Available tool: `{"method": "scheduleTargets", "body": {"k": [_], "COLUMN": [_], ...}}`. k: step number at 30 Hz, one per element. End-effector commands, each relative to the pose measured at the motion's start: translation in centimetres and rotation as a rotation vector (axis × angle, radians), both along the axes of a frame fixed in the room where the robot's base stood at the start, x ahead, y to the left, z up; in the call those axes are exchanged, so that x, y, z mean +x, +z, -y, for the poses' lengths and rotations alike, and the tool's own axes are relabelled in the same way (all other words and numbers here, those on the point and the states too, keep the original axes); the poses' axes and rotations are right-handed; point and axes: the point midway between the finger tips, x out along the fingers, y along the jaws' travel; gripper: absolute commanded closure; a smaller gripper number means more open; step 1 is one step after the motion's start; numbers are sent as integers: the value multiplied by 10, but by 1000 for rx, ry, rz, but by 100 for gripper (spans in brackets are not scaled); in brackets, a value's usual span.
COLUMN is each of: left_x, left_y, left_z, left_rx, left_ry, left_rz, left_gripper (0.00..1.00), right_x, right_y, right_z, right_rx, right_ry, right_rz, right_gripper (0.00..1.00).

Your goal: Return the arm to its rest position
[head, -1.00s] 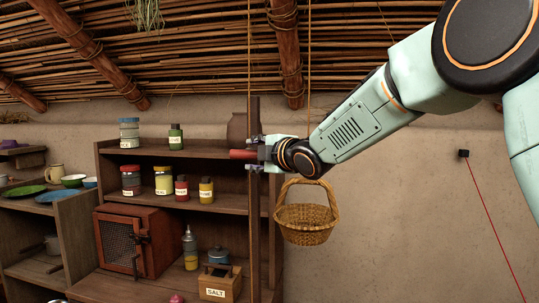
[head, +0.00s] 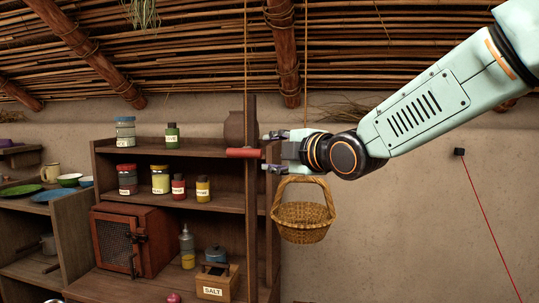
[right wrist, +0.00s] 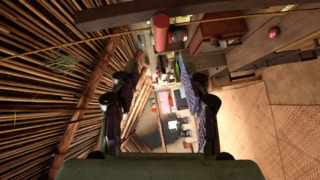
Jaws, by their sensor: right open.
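My right gripper (head: 268,152) is open and empty, beside the upright wooden post of the shelf. Its arm comes in from the upper right. My left gripper is not in view.
A wicker basket (head: 303,222) hangs by a rope just below my right gripper. A shelf (head: 222,200) with jars, a red box (head: 128,240) and a salt box (head: 214,283) stands at left. Bare wall (head: 400,220) lies right of the basket. Wooden poles cross overhead.

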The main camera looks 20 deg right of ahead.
Motion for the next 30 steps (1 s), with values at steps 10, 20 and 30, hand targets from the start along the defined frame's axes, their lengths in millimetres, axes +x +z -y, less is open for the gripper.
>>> {"method": "scheduleTargets", "body": {"k": [10,20,30], "left_x": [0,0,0], "left_y": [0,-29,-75], "left_z": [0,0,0], "left_rx": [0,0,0], "left_ry": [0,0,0], "left_rz": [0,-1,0], "left_gripper": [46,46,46], "right_x": [1,-21,-80], "right_y": [3,-151,-366], "right_z": [0,-15,-23], "right_rx": [161,871,1165], "right_ry": [-24,-235,-552], "right_rz": [-16,-312,-612], "right_gripper": [53,53,53]}}
